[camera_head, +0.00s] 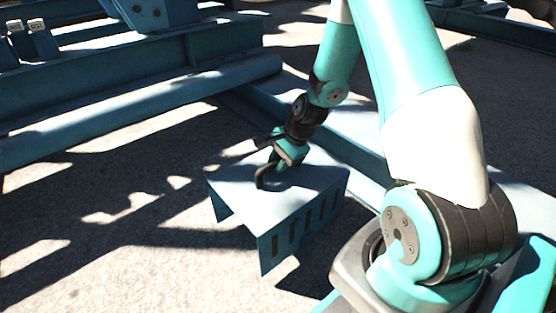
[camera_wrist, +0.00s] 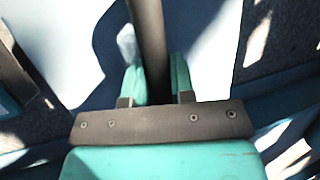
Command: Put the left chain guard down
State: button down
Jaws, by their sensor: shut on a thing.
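The chain guard (camera_head: 295,183) is a blue-grey sheet-metal cover with a flat top, a slotted side and a dark bar handle (camera_head: 262,175) on top. It is roughly level over the concrete beside the blue frame. My gripper (camera_head: 275,162) comes down from above and is shut on the handle. In the wrist view my gripper (camera_wrist: 153,85) has its two teal fingers on either side of the dark handle bar (camera_wrist: 149,35), with the guard's pale top (camera_wrist: 207,45) behind. Whether the guard's lower edges touch the ground is unclear.
A blue beam (camera_head: 350,145) runs just behind and right of the guard. A large blue steel frame (camera_head: 120,75) stands at the back left. Sunlit, shadow-striped concrete (camera_head: 120,200) lies open to the left and front.

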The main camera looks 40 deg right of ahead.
aim_at(279, 175)
notch_tip(279, 175, down, 4)
jog(key=shift+r+b, duration=0.25)
jog(key=shift+b, duration=0.7)
jog(key=shift+r, duration=0.15)
jog(key=c, duration=1)
grip_release()
jog(key=shift+f, duration=0.2)
